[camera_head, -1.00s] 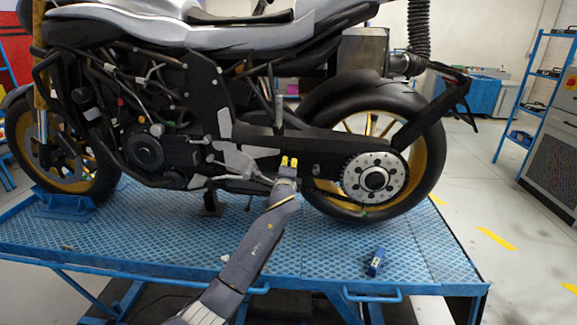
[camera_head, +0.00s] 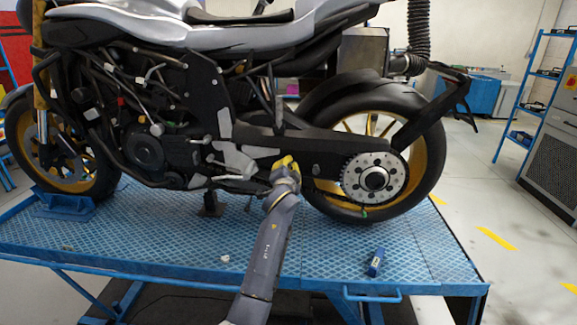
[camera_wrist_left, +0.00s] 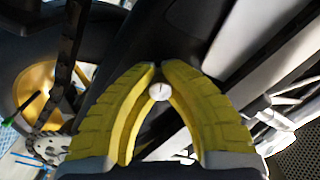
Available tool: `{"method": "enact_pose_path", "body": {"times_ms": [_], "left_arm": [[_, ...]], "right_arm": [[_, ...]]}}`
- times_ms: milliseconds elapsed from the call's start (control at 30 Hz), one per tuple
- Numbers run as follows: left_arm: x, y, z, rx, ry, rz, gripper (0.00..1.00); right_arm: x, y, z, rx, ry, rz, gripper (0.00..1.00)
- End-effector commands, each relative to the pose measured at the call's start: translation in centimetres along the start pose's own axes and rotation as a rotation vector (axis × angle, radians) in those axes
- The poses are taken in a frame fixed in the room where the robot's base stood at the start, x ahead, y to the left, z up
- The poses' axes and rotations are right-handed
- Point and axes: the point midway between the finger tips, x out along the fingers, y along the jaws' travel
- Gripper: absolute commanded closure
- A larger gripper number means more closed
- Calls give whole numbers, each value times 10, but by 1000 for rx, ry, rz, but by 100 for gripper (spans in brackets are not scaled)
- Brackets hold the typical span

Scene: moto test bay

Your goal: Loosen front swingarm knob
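The motorcycle (camera_head: 165,100) stands upright on a blue lift table. Its black swingarm (camera_head: 315,150) runs back to the rear wheel. My left gripper (camera_head: 287,162), with yellow fingers, is at the swingarm's lower front part. In the left wrist view, the left gripper's fingers (camera_wrist_left: 161,70) come together at their tips around a small round, pale knob (camera_wrist_left: 160,91). The fingers appear to touch it on both sides. In the head view the knob is hidden by the gripper. My right gripper is not in view.
The blue lift table (camera_head: 320,235) is mostly clear in front of the motorcycle. A metal footpeg bracket (camera_head: 235,160) is just left of the gripper.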

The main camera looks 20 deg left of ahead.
Motion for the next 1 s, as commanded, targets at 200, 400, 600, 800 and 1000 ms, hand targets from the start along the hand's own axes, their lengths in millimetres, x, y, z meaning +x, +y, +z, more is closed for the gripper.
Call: {"method": "enact_pose_path", "body": {"times_ms": [200, 400, 600, 800, 1000], "left_arm": [[0, 2, -2, -67, 2, 4, 100], [0, 2, -2, -89, 3, 3, 100], [0, 2, -2, -91, 3, 3, 100], [0, 1, -2, -91, 3, 2, 90], [0, 0, -2, -90, 2, 1, 67]], "right_arm": [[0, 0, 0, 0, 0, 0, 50], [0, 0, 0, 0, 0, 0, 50], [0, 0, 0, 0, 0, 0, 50], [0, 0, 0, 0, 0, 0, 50], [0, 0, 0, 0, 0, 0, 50]]}}
